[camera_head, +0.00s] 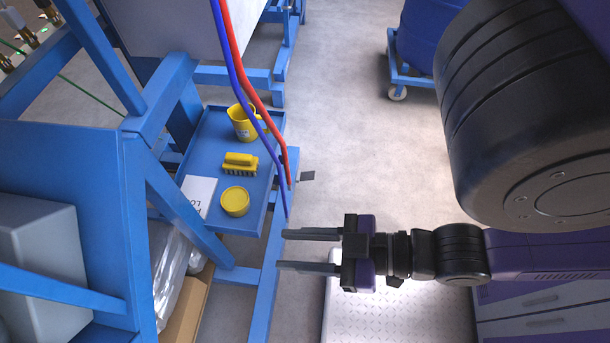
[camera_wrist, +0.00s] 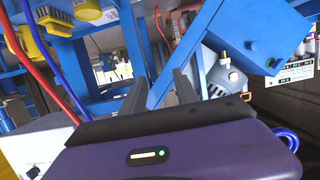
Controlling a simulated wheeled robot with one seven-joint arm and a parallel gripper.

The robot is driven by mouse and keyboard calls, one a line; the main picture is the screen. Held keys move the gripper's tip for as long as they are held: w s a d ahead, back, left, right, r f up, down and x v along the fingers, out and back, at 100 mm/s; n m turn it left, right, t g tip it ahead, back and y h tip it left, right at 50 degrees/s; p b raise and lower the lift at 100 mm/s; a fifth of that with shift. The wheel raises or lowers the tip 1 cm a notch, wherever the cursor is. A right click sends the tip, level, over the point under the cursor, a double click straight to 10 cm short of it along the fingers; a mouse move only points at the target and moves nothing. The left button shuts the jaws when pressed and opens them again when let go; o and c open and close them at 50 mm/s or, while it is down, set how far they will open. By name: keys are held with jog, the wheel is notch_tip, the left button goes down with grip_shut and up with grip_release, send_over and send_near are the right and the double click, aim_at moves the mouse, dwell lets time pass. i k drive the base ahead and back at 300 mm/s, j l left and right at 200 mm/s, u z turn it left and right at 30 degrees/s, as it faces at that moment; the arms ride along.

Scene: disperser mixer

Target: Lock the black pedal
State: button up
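A small dark flat piece (camera_head: 308,175), which looks like the black pedal, sticks out low beside the blue frame in the head view. It is small, and I cannot tell its position or whether it is locked. I cannot make it out in the wrist view. My gripper (camera_head: 283,250) is below and slightly left of it in the head view, pointing left. Its two dark fingers are parallel with a clear gap and nothing between them. The wrist view also shows the fingers apart (camera_wrist: 160,92), facing the blue frame.
A blue shelf (camera_head: 254,215) holds a yellow jug (camera_head: 243,122), a yellow brush (camera_head: 240,164) and a yellow round container (camera_head: 235,201). Red (camera_head: 257,95) and blue (camera_head: 243,90) hoses hang in front. Blue frame beams stand left. A blue drum (camera_head: 412,35) stands on a wheeled dolly. Floor between is clear.

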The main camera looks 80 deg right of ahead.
aim_at(309, 175)
jog(key=i+j+z, duration=0.1)
jog(key=z, duration=0.3)
jog(key=i+j+z, duration=0.1)
jog(key=z, duration=0.25)
